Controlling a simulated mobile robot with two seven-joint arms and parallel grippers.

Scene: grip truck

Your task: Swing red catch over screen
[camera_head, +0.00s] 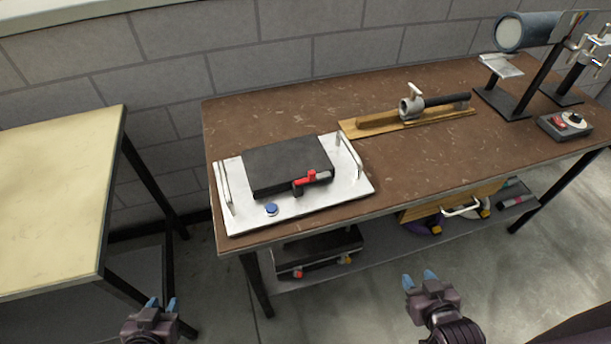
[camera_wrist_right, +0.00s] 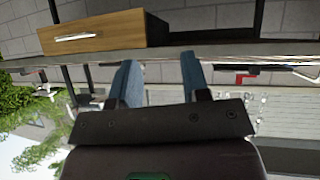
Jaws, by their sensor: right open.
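A red catch (camera_head: 306,178) sits at the front edge of a black screen unit (camera_head: 283,162), which lies flat on a white tray (camera_head: 300,209) with handles on the brown table. A grey and black piece lies around the catch. A small red part (camera_wrist_right: 242,79) shows at the table edge in the right wrist view. My left gripper (camera_head: 162,304) is low in front of the table's left end, its blue fingertips apart and empty. My right gripper (camera_head: 420,279) is open and empty in front of the table, below its top; its fingers also show in the right wrist view (camera_wrist_right: 160,82).
A blue knob (camera_head: 271,209) is on the tray's front left. A wooden board with a clamp (camera_head: 411,106) stands right of the tray, and a lamp (camera_head: 527,31) and control box (camera_head: 565,125) at far right. A drawer (camera_head: 450,204) hangs under the brown table (camera_head: 430,158). A yellow table (camera_head: 55,195) stands left.

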